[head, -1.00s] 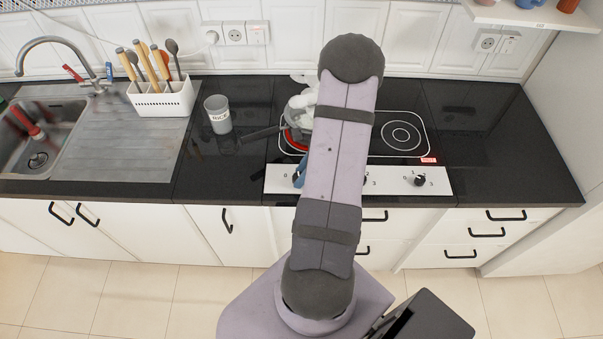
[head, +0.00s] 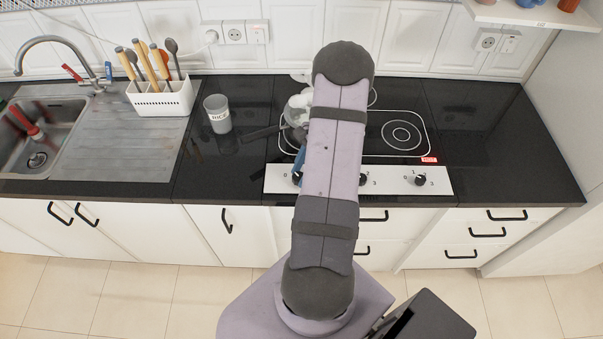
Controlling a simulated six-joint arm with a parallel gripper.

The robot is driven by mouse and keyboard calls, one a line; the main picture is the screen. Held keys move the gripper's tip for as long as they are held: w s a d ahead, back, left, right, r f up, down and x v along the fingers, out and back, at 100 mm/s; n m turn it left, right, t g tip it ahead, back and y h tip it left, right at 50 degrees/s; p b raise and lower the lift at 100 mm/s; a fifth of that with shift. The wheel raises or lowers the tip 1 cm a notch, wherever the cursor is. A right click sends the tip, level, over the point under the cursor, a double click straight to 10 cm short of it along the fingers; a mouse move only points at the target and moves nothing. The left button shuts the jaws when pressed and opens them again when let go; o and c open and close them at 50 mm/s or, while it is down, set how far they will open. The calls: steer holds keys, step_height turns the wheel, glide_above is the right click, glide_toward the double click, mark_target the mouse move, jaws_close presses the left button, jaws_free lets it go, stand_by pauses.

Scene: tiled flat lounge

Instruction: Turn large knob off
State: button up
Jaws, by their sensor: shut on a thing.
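The hob (head: 425,150) is black glass with a white control strip (head: 330,186) along its front. The left knob (head: 296,178) is dark and mostly covered by the blue fingers of my gripper (head: 299,169). My gripper is shut on this knob. A middle knob (head: 363,179) shows just right of my arm, and a right knob (head: 420,180) is in plain view. A pan with a dark handle (head: 262,132) sits on the left burner, largely behind my arm. No red glow shows around the pan. The left knob's exact pointer angle is hidden.
A grey cup marked RICE (head: 217,113) stands on the dark worktop left of the pan handle. A white utensil holder (head: 163,97) and the sink (head: 40,140) are farther left. The worktop right of the hob is clear.

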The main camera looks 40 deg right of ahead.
steer(key=shift+w+n+g+b, duration=0.15)
steer(key=shift+n+g+b, duration=0.45)
steer(key=shift+n, duration=1.3)
steer(key=o, duration=1)
steer(key=shift+o, duration=0.2)
steer(key=b+v, duration=0.2)
steer(key=v, duration=0.5)
steer(key=shift+r+b, duration=0.2)
steer(key=shift+b, duration=0.15)
steer(key=shift+d, duration=0.15)
